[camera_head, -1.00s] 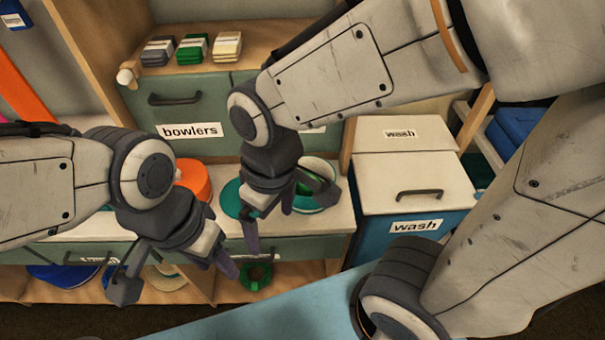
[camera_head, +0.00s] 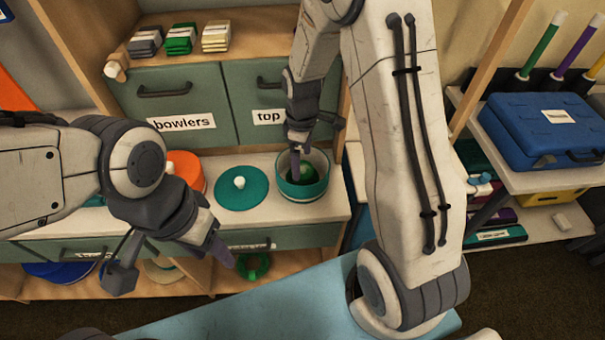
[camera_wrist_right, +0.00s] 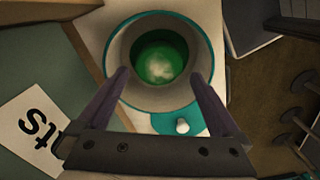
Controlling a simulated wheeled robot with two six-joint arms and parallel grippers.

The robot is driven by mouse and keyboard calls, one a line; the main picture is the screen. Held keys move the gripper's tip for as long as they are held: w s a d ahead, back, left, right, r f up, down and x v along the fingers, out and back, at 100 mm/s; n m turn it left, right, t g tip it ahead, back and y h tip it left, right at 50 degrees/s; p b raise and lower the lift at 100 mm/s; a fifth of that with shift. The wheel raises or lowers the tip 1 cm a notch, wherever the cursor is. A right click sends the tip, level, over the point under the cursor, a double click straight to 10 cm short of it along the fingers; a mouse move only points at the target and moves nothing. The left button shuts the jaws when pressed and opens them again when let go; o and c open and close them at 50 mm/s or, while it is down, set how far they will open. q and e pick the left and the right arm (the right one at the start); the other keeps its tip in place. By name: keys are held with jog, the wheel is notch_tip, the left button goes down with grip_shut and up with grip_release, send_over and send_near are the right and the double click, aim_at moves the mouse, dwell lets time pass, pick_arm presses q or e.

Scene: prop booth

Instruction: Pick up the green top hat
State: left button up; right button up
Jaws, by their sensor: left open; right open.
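A round teal box (camera_head: 303,190) with a cream inside stands open on the counter. A green rounded thing (camera_head: 307,172), which looks like the green top hat, lies inside it; it also shows deep in the box in the right wrist view (camera_wrist_right: 160,57). I cannot make out its full shape. My right gripper (camera_wrist_right: 158,76) is open and points down over the box, its fingers spread across the opening, with nothing between them. It covers part of the box in the head view (camera_head: 300,160). My left gripper (camera_head: 178,268) is open and empty, left of the box, in front of the drawers.
A teal lid (camera_head: 242,188) with a white knob lies left of the box. An orange round box (camera_head: 188,170) stands further left. Drawers labelled "bowlers" (camera_head: 182,122) and "top" (camera_head: 270,116) rise behind. A green ring-shaped thing (camera_head: 253,266) lies on the lower shelf.

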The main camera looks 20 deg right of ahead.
aim_at(303, 169)
notch_tip(303, 169, down, 5)
jog(key=shift+d+p, duration=0.1)
jog(key=shift+p, duration=0.25)
jog(key=c, duration=1.1)
jog(key=shift+r, duration=0.1)
